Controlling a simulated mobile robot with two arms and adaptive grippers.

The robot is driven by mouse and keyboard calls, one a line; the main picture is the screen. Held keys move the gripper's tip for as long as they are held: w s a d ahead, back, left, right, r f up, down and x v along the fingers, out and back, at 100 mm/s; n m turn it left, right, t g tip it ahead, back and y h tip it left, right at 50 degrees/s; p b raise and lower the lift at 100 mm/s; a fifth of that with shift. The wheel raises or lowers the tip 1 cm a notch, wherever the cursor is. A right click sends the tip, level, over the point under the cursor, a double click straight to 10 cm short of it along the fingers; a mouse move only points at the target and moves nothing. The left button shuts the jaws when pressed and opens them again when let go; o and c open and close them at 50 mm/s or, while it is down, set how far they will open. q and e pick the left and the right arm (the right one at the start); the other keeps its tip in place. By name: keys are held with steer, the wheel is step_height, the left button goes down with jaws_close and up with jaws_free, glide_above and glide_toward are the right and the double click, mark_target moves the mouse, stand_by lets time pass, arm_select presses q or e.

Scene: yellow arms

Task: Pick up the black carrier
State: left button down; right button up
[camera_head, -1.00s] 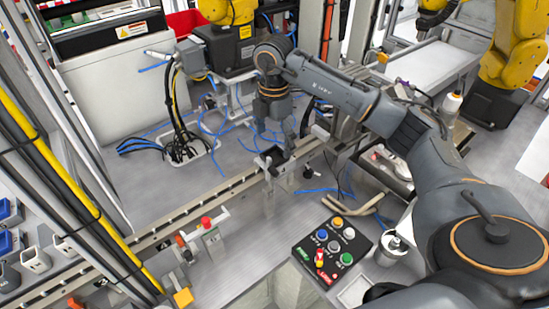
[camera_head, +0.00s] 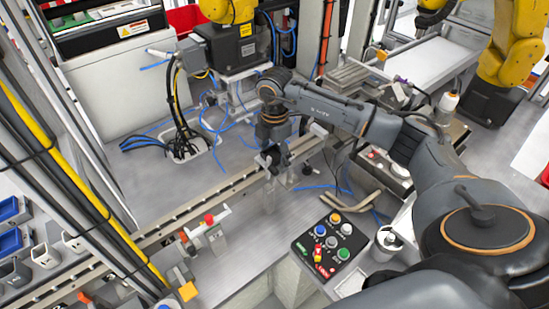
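My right arm reaches in from the right, and its gripper (camera_head: 273,160) points down over the conveyor rail. A small black piece, apparently the black carrier (camera_head: 267,161), is at the fingertips on the rail line. The dark fingers and the dark piece merge, so I cannot tell whether the fingers are closed on it or only beside it. My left gripper is not in view.
The conveyor rail (camera_head: 180,222) runs diagonally from lower left to upper right. A button panel (camera_head: 331,246) stands in front right of the gripper. A small fixture with a red knob (camera_head: 209,219) is at the left. Blue cables lie behind the rail.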

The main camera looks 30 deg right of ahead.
steer(key=c, duration=0.7)
steer(key=shift+r, duration=0.2)
